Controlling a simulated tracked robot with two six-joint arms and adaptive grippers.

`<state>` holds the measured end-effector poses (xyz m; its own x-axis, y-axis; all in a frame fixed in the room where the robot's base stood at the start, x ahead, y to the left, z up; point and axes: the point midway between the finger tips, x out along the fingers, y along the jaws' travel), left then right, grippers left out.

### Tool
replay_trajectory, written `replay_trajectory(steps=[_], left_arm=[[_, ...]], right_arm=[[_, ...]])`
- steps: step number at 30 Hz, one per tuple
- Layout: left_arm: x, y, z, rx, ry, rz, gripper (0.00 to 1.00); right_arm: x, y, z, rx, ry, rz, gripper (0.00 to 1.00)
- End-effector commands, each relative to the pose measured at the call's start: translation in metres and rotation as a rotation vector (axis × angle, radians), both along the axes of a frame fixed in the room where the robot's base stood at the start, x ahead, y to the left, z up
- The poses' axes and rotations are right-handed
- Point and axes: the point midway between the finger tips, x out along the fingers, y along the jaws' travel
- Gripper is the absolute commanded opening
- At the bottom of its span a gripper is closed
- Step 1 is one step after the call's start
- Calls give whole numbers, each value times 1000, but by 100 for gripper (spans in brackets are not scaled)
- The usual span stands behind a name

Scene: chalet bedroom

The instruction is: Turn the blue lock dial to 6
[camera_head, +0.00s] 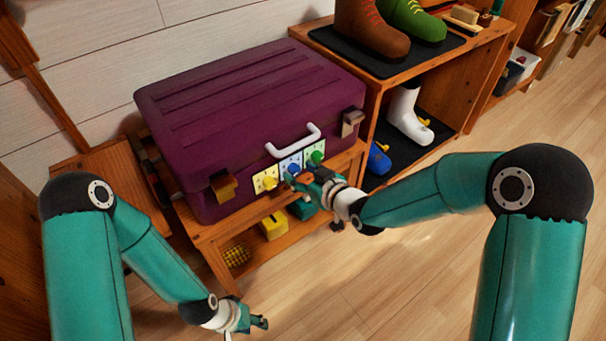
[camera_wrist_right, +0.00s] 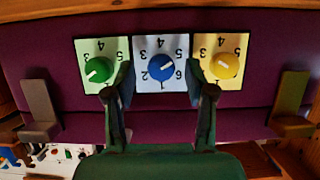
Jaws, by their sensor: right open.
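The blue lock dial (camera_head: 294,170) is on the front of a purple suitcase (camera_head: 250,110), between a yellow dial (camera_head: 269,182) and a green dial (camera_head: 316,157). In the right wrist view the blue dial (camera_wrist_right: 161,68) has a white mark pointing right and slightly up, between 5 and 6 and seemingly closer to 5. My right gripper (camera_head: 306,178) is in front of the dials. In the wrist view my right gripper (camera_wrist_right: 161,72) is open, one finger on each side of the blue dial, with no visible grip on it. My left gripper (camera_head: 260,322) is low, away from the suitcase; its jaws are unclear.
The suitcase lies on a wooden bench (camera_head: 213,238) with yellow and green things on its lower shelf. A white handle (camera_head: 293,143) is above the dials. A wooden shelf (camera_head: 440,70) with boots stands to the right. The floor in front is clear.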

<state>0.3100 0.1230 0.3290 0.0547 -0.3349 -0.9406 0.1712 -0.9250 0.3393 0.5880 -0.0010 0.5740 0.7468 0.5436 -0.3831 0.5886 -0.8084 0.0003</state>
Motion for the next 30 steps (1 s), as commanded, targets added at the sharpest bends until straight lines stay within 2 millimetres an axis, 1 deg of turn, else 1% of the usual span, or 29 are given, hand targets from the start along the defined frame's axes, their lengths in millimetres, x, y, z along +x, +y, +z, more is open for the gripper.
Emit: replay_trajectory(steps=[5,13,20,21,23,24,26,30], left_arm=[[0,0,-2,0,0,0,40],[0,0,-2,0,0,0,40],[0,0,-2,0,0,0,40],[0,0,-2,0,0,0,40],[0,0,-2,0,0,0,40],[-1,-2,-1,-1,0,-8,40],[0,0,-2,0,0,1,40],[0,0,-1,0,0,0,40]], right_arm=[[8,6,-4,0,0,0,55],[8,6,-4,1,1,0,55],[8,6,-4,1,1,0,17],[8,6,-4,1,1,0,10],[8,6,-4,1,1,0,0],[9,-9,-4,0,0,-10,0],[8,-1,-4,2,3,-6,0],[9,3,-4,10,8,-5,0]])
